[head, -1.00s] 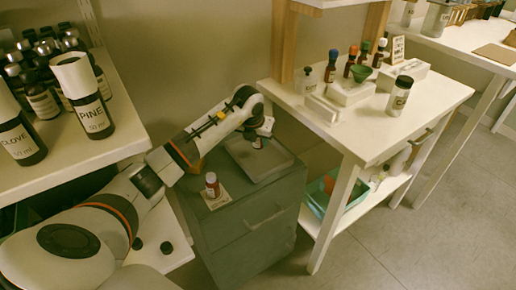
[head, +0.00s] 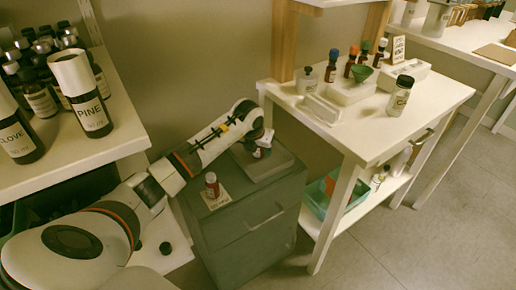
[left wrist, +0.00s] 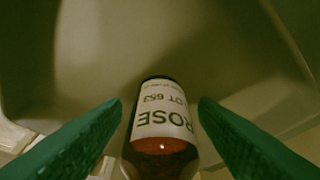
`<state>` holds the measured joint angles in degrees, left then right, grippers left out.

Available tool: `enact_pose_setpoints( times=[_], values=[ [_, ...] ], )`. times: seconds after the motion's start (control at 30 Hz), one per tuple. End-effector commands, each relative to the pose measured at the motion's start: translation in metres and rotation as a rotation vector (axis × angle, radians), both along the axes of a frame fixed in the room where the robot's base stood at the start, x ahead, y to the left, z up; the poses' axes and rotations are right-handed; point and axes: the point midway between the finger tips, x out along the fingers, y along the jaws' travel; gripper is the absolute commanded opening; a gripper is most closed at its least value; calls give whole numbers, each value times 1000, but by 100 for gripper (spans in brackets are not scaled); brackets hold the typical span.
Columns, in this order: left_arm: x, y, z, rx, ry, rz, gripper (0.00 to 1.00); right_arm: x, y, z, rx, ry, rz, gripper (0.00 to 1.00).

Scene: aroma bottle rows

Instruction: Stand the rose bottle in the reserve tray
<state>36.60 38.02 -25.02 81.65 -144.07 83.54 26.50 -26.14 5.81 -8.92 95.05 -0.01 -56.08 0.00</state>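The rose bottle (left wrist: 165,125), amber with a white ROSE label, stands between the two green fingers of my left gripper (left wrist: 160,102) in the left wrist view. Its label reads upside down there. Narrow gaps show on both sides, so the gripper looks open around it. In the head view my left gripper (head: 265,139) is low over the grey tray (head: 270,167) on the dark cabinet, with the bottle (head: 262,152) partly hidden below it. Whether the bottle's base touches the tray floor is hard to tell. My right gripper is not in view.
A red-brown bottle (head: 212,186) stands on a small card on the cabinet (head: 245,215), left of the tray. A white table (head: 375,140) with several bottles stands at right. A shelf (head: 85,150) with CLOVE and PINE bottles is at left.

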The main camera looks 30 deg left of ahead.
Motion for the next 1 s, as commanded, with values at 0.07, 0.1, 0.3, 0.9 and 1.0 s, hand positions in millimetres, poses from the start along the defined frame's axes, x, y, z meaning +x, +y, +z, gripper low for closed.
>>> enact_pose_setpoints(
  times=[0.07,0.1,0.3,0.9,1.0],
  values=[
    [0,0,0,0,0,0,54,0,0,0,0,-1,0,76],
    [0,0,0,0,0,0,54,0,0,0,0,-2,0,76],
    [-4,-1,16,1,-4,-1,54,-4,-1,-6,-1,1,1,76],
    [-43,-10,110,-1,0,0,54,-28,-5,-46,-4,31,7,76],
    [-45,-10,113,0,-1,0,54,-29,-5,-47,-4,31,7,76]
  ],
)
